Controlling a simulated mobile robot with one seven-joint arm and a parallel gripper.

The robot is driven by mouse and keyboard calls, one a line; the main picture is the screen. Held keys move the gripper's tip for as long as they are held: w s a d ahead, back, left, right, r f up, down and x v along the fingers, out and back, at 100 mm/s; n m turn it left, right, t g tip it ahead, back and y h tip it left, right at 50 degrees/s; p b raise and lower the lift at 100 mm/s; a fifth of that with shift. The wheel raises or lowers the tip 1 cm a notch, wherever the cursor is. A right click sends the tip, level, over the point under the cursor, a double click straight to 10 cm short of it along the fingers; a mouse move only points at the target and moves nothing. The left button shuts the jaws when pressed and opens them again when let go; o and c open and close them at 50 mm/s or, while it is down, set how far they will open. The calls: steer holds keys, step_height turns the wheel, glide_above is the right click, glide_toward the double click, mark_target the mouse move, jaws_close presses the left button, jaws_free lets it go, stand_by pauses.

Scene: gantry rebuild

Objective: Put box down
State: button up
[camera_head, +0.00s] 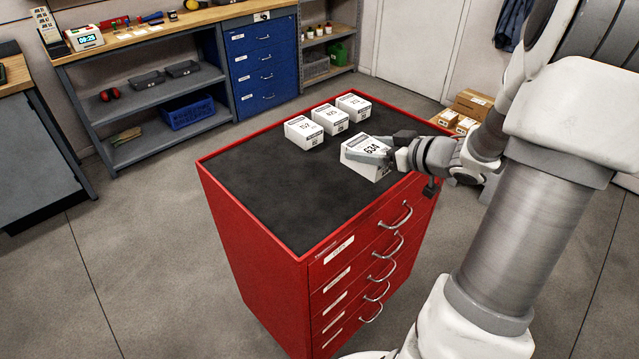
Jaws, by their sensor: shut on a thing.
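My gripper (377,152) reaches in from the right over the red drawer cabinet (250,250). It is shut on a white box (360,167) marked 634, with a finger across the box's upper part. The box is over the right part of the cabinet's black top (270,195), near the drawer side. Whether its underside touches the top or hangs just above it, I cannot tell. The far finger is partly hidden by the box and the wrist.
Three white boxes stand in a row at the back of the cabinet top: a left one (303,133), a middle one (330,120) and a right one (353,107). The left and front of the top are clear. A workbench (140,45) stands behind.

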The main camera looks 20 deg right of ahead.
steer(key=w+a+f+b, duration=0.1)
steer(key=w+a+f, duration=0.1)
steer(key=w+a+f+b, duration=0.1)
steer(key=w+a+f, duration=0.1)
steer(key=a, duration=0.1)
steer(key=w+a+f, duration=0.2)
steer(key=shift+w+a+f+b, duration=0.2)
steer(key=shift+a+b, duration=0.2)
steer(key=shift+f+b, duration=0.55)
steer(key=shift+f, duration=1.3)
steer(key=shift+f, duration=0.15)
steer(key=o, duration=1.4)
steer(key=shift+r, duration=0.25)
steer(key=p+v, duration=0.2)
steer(key=v, duration=1)
steer(key=shift+d, duration=0.1)
